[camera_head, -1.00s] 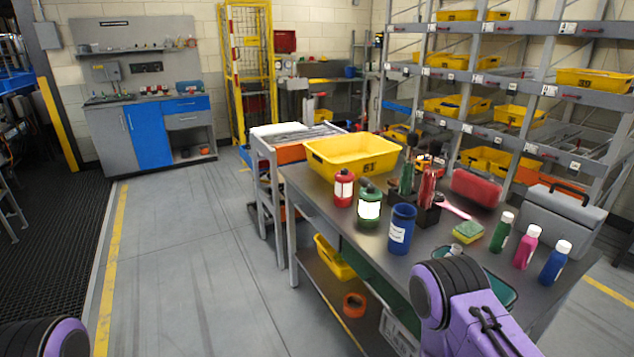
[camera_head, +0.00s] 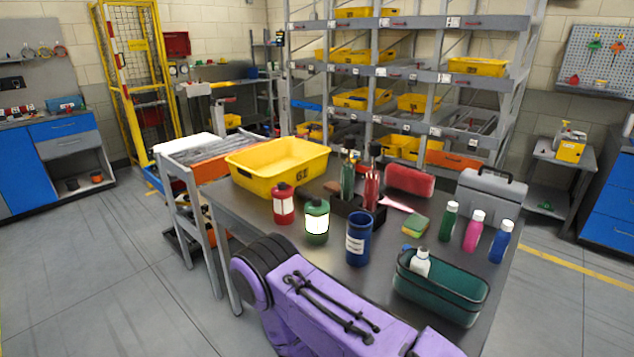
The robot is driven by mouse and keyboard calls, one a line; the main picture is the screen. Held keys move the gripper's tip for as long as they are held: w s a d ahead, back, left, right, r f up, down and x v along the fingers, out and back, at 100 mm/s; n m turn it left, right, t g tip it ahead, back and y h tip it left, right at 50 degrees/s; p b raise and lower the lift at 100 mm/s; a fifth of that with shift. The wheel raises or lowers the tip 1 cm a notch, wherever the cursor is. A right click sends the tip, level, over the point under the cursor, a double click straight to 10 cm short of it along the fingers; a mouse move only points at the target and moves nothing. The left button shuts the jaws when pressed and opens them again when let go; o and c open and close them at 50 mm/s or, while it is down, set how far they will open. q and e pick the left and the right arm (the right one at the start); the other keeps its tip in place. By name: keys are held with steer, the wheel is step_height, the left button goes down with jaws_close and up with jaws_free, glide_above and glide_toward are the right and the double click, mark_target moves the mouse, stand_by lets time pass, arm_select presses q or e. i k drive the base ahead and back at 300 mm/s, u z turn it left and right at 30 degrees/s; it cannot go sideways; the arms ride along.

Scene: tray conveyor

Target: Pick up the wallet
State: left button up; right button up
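No object is clearly recognisable as a wallet. A red, rounded, case-like object (camera_head: 410,180) lies at the back of the grey table (camera_head: 235,207), behind the bottles; I cannot tell whether it is the wallet. A purple arm link of mine crosses the bottom centre, in front of the table. It hides part of the table's near side. Neither gripper is in view.
Open floor lies at the left.

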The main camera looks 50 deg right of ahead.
mark_target(332, 186)
steer(key=i, duration=3.8)
steer(key=z, duration=4.3)
